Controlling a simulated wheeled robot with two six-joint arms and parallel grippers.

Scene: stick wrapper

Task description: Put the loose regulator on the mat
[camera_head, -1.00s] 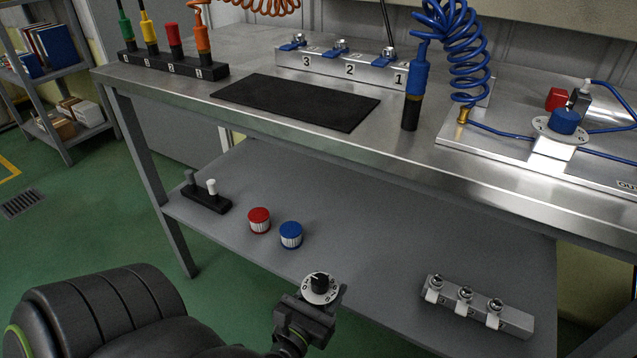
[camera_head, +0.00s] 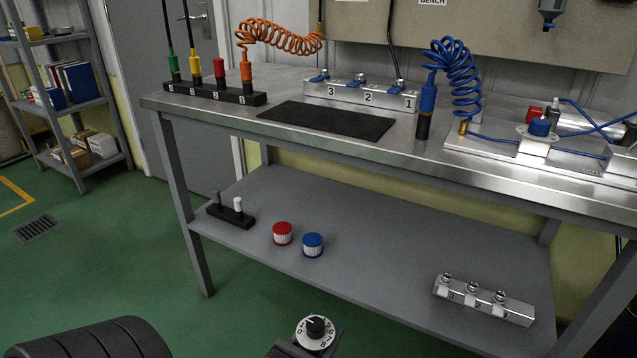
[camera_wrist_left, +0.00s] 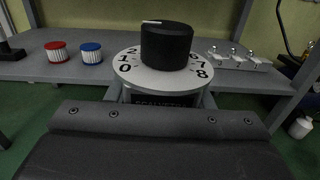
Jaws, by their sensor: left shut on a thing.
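The loose regulator (camera_head: 316,332) has a black knob on a white numbered dial. My left gripper (camera_head: 312,346) is shut on it and holds it upright in front of the bench, at the bottom of the head view. In the left wrist view, the regulator (camera_wrist_left: 167,48) fills the upper middle, with its dial facing up; its lower body is partly hidden. The black rectangular mat (camera_head: 325,120) lies flat and bare on the steel bench top, well away from the gripper. My right gripper is not in view.
Behind the mat stands a numbered valve block (camera_head: 362,95). To its left is a black rack (camera_head: 215,94) of coloured plugs, to its right a blue-and-black tool (camera_head: 426,108) on a coiled hose. The lower shelf (camera_head: 370,245) holds red and blue caps and another valve block.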

